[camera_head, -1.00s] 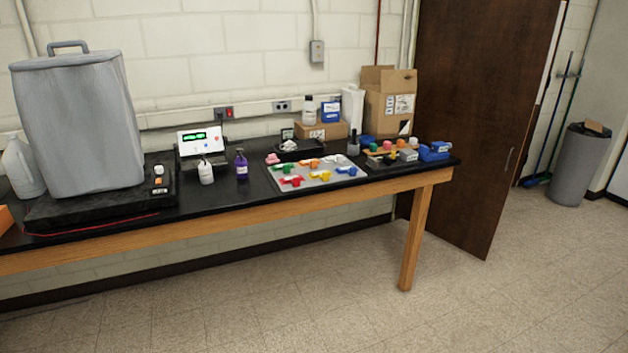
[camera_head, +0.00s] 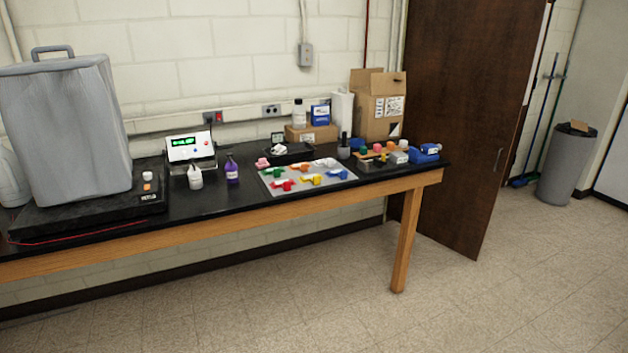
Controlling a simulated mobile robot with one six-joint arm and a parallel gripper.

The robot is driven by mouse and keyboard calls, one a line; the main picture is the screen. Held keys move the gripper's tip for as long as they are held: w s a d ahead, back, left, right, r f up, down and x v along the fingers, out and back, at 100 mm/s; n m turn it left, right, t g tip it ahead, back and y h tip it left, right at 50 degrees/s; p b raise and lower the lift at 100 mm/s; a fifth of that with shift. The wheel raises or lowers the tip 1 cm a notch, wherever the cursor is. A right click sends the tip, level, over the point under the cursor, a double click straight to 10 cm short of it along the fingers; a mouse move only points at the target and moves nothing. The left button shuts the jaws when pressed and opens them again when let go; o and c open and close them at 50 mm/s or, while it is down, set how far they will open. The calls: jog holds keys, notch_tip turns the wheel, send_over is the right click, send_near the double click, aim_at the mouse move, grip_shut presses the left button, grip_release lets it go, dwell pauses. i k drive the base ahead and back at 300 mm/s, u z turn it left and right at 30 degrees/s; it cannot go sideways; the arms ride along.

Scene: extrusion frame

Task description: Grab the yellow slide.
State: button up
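A small yellow piece (camera_head: 313,179), likely the yellow slide, lies on a light grey sheet or tray (camera_head: 322,184) on the black table top. Around it lie similar pieces: a red one (camera_head: 282,185) to its left, a blue one (camera_head: 338,173) to its right, an orange one (camera_head: 299,167) behind. A green one (camera_head: 273,174) and a white one (camera_head: 325,162) are also on the sheet. The pieces are too small to make out their exact shape. My gripper is not in view.
The black table (camera_head: 222,204) has a wooden front edge and leg. A purple bottle (camera_head: 232,171) and a white bottle (camera_head: 195,178) stand left of the sheet. Cardboard boxes stand behind right. A large grey container (camera_head: 65,125) is at left. The floor in front is clear.

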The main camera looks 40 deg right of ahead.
aim_at(315, 178)
jog(key=i, duration=0.9)
